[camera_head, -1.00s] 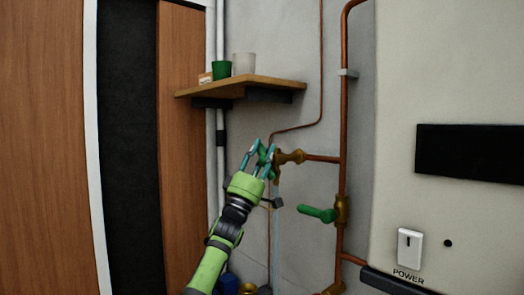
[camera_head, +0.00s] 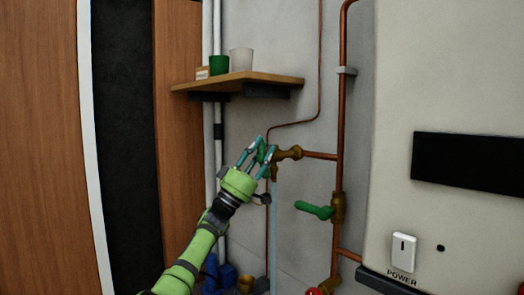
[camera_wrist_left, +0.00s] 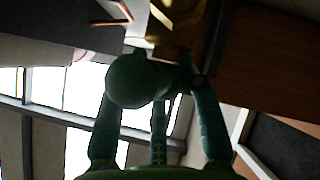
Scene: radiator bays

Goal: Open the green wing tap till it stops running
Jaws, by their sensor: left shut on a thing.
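The wing tap is a brass tap (camera_head: 288,153) on a short copper branch on the grey wall, with a green wing handle (camera_head: 262,154). My left gripper (camera_head: 259,152) has its teal fingers shut around that green wing. In the left wrist view the wing (camera_wrist_left: 135,80) shows dark green between the fingers, with the brass body (camera_wrist_left: 175,22) beyond it. A pale bluish stream of water (camera_head: 273,235) runs straight down below the tap. The fingers hide part of the wing. My right gripper is not in view.
A green lever valve (camera_head: 314,210) sits on the copper riser to the right. A wooden shelf (camera_head: 265,79) with a green cup (camera_head: 219,65) and a pale cup (camera_head: 241,59) is above. A cream cabinet with a power switch (camera_head: 403,249) stands right. Blue items (camera_head: 225,274) are below.

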